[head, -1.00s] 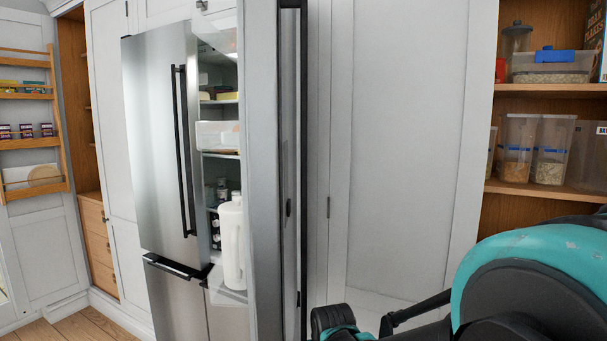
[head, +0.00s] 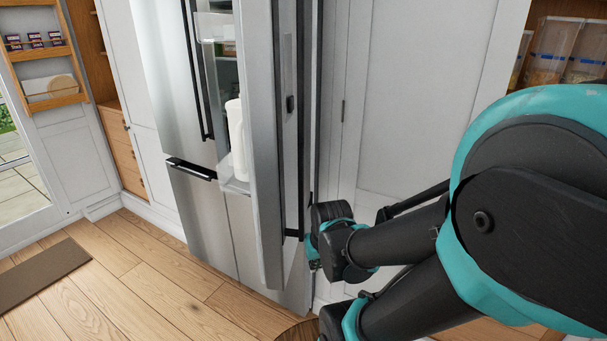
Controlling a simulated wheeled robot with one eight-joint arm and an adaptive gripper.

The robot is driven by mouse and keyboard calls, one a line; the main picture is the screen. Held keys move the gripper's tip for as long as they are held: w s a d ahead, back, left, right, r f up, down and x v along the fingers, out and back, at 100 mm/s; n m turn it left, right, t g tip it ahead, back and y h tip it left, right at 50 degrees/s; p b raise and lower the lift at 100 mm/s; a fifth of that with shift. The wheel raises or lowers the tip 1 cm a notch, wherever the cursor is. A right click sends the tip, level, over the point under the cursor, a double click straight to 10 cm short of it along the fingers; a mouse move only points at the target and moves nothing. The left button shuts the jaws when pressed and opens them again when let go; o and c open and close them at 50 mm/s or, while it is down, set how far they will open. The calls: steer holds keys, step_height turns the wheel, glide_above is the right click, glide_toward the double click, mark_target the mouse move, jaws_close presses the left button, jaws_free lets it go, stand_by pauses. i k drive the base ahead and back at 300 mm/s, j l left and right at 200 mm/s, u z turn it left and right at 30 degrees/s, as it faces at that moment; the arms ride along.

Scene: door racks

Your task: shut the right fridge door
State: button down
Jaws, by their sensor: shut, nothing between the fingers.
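The right fridge door (head: 262,150) stands wide open, seen nearly edge-on in the head view. A white jug (head: 236,140) sits in a clear bin on its inner side. The fridge's left door (head: 165,75) is closed, with a long black handle. Part of the interior shows between the two doors. My gripper (head: 314,262) is low at the right of the open door, close to its outer side and mostly hidden by my own arm. Its fingers look shut and empty. I cannot tell whether it touches the door.
A closed lower drawer (head: 190,205) lies below the fridge doors. White cabinet panels (head: 410,90) stand on the right, beside a shelf with clear containers (head: 590,55). The wooden floor (head: 130,280) at left is clear except for a brown mat (head: 42,272).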

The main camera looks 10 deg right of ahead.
mark_target(273, 40)
steer(key=k+l, duration=0.15)
steer(key=k, duration=0.15)
steer(key=k+l+z, duration=0.1)
steer(key=k, duration=0.2)
steer(key=k+l+z, duration=0.15)
steer(key=l, duration=0.25)
steer(key=k, duration=0.05)
